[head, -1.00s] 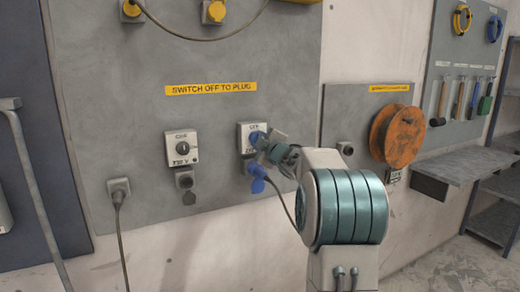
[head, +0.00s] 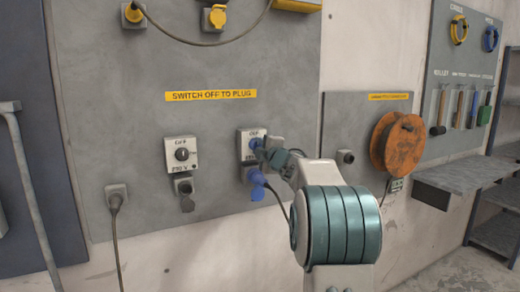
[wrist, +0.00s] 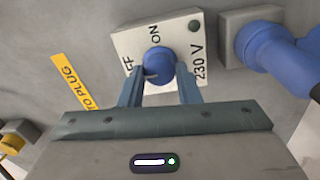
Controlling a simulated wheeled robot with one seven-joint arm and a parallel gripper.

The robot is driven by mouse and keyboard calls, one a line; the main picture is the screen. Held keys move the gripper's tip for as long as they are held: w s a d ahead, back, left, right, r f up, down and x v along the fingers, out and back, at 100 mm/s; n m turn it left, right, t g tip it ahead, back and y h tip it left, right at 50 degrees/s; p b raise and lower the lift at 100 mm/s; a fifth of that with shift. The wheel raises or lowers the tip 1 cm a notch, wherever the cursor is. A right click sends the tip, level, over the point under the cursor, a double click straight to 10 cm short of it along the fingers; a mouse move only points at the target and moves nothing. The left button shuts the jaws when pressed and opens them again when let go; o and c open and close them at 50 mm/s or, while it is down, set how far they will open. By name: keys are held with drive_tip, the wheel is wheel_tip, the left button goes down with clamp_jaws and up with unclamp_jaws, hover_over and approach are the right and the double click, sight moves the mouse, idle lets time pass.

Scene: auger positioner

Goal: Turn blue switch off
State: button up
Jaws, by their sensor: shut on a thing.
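The blue switch (wrist: 158,65) is a round knob on a white plate (wrist: 122,43) marked ON, OFF and 230 V. A small pale mark shows near the knob's lower left edge in the wrist view; I cannot tell its setting for certain. My gripper (wrist: 158,84) is shut on the knob, with one finger on each side of it. In the head view the blue switch (head: 254,143) is partly hidden behind my gripper (head: 262,150), which reaches it from the right. A dark green, apparently unlit lamp (wrist: 194,26) sits on the plate.
A blue plug (head: 256,187) with a cable sits in the socket below the switch, close to my gripper. A black switch (head: 182,154) is to the left. A yellow label (head: 211,96) is above. An orange reel (head: 397,143) hangs at right.

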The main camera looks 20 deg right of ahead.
drive_tip(key=o, duration=1)
drive_tip(key=shift+s, duration=0.1)
drive_tip(key=s, duration=0.4)
drive_tip(key=s+b, duration=0.1)
drive_tip(key=s, duration=0.8)
drive_tip(key=shift+s+d+f+b, duration=0.25)
drive_tip(key=shift+s+b, duration=0.05)
